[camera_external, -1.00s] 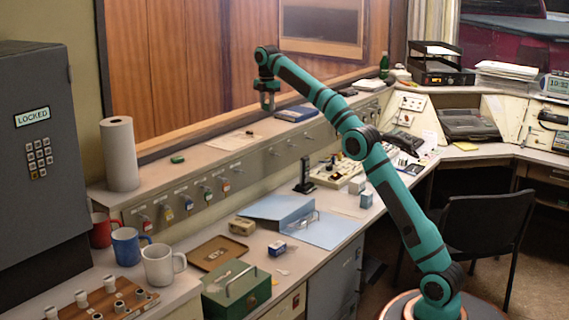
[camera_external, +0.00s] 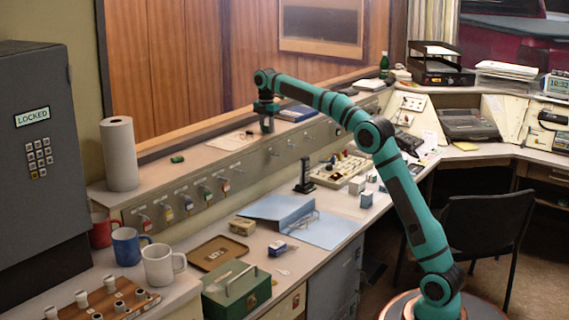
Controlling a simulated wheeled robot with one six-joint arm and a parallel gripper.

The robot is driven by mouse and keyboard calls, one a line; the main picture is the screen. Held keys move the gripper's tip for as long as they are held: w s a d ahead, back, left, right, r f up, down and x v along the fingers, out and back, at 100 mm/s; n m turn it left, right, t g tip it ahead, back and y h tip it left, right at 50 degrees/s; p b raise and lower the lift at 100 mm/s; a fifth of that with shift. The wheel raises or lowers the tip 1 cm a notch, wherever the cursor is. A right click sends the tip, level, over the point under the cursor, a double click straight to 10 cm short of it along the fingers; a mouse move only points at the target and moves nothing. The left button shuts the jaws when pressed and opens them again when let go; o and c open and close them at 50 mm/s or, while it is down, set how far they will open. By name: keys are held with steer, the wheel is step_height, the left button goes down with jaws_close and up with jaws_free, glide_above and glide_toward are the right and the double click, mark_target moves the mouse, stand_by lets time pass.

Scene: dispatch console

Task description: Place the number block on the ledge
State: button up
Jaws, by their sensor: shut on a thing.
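My gripper (camera_external: 267,127) is shut and points straight down over the long grey ledge (camera_external: 205,165) below the wood-panelled window. It is low, close to the ledge top, right of a sheet of paper. The number block is between the fingers, almost wholly hidden by them and too small to make out; no number is readable. I cannot tell whether the block touches the ledge.
A blue book (camera_external: 298,113) lies on the ledge just right of my gripper. The paper (camera_external: 232,141) lies to its left, with a small green object (camera_external: 177,159) further left. A paper roll (camera_external: 120,155) stands at the left end. Labelled keys hang below the ledge.

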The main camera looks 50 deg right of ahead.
mark_target(266, 125)
steer(key=shift+f, duration=0.25)
steer(key=o, duration=1)
steer(key=shift+c, duration=0.2)
steer(key=shift+r, duration=0.1)
step_height(266, 125, up, 7)
steer(key=shift+f, duration=0.1)
steer(key=shift+r, duration=0.45)
